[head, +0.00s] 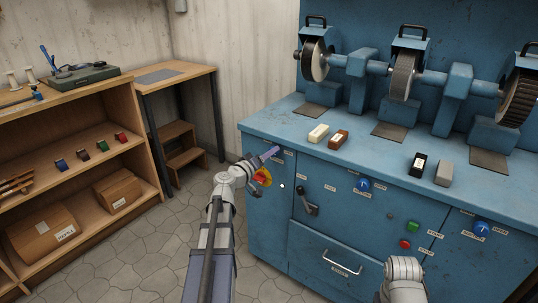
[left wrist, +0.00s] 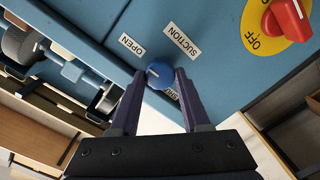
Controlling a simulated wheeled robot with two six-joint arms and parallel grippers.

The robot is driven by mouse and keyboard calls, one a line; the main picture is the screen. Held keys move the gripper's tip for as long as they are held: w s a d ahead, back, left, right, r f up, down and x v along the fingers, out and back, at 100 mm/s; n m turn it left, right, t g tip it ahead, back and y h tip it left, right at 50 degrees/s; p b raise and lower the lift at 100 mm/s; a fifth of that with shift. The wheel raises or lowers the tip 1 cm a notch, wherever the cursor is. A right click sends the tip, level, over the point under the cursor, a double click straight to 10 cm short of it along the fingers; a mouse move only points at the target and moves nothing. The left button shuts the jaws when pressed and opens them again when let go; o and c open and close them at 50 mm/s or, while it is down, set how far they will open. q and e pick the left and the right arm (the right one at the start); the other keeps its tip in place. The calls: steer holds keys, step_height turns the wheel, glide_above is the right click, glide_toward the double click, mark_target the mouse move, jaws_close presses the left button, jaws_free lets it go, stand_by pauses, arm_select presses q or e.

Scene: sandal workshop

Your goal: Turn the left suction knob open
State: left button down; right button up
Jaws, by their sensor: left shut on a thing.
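The left suction knob (left wrist: 159,75) is a round blue knob with a white pointer mark, on the blue cabinet front. My left gripper (left wrist: 160,77) is shut on it, one finger on each side. The gripper also shows in the head view (head: 270,153), at the cabinet's left end, where it hides the knob. In the left wrist view an OPEN label (left wrist: 131,46) and a SUCTION label (left wrist: 182,40) sit beside the knob, and a SHUT label (left wrist: 172,93) is partly covered by a finger. The white mark seems to point toward the OPEN side.
A red switch on a yellow plate (head: 262,177) is just below my left gripper. Two other blue knobs (head: 364,184) (head: 482,228), a lever (head: 306,203) and a drawer (head: 340,262) are further right. Grinding wheels (head: 315,60) stand on the bench. My right forearm shows at the bottom.

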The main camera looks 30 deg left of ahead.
arm_select(q)
steer(key=shift+d+m, duration=0.1)
steer(key=shift+m, duration=0.2)
steer(key=shift+c, duration=1.9)
jaws_free()
steer(key=s, duration=0.7)
steer(key=shift+s+a+r, duration=0.15)
steer(key=shift+s+a, duration=0.2)
steer(key=shift+s, duration=0.05)
